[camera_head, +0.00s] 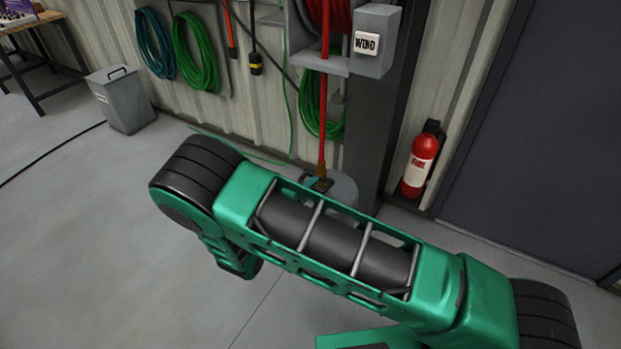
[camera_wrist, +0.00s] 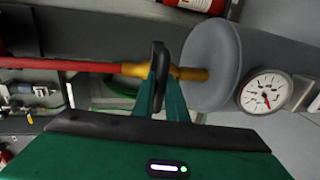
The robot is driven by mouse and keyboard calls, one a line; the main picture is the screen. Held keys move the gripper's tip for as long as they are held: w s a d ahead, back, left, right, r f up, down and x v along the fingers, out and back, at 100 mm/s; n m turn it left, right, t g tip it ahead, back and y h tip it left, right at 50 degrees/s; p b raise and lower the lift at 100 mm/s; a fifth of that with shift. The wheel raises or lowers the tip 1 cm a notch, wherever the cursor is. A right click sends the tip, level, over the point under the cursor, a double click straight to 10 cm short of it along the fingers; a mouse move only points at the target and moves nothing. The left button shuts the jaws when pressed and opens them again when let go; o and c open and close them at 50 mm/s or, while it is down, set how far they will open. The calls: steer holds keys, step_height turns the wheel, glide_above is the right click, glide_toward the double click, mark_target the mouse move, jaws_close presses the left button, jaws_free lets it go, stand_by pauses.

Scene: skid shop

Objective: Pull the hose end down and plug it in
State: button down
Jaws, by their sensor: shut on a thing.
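The red hose (camera_head: 323,100) hangs straight down from the red reel (camera_head: 335,14) at the top of the head view. It runs in from the left in the wrist view (camera_wrist: 60,65) and ends in a brass fitting (camera_wrist: 190,73). My gripper (camera_wrist: 160,78) is shut around the brass fitting, with green fingers and a dark tip across it. The fitting's tip overlaps the rounded grey body (camera_wrist: 215,50) in the wrist view; I cannot tell whether they touch. A white gauge (camera_wrist: 266,91) with a red needle sits beside that body. My arm partly hides the grey body (camera_head: 345,186) in the head view.
A grey box marked "WIND" (camera_head: 376,35) is beside the reel. A red fire extinguisher (camera_head: 419,163) stands right of the dark post. Coiled green hoses (camera_head: 198,55) hang on the wall. A lidded grey bin (camera_head: 122,103) is at left. The foreground floor is clear.

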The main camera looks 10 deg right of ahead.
steer(key=shift+s+a+f, duration=0.1)
steer(key=shift+s+f, duration=0.05)
steer(key=shift+f, duration=0.3)
steer(key=c, duration=1.8)
jaws_free()
steer(key=shift+r, duration=0.1)
steer(key=shift+o, duration=0.2)
steer(key=shift+r, duration=0.1)
steer(key=v, duration=1)
steer(key=shift+s+a, duration=0.2)
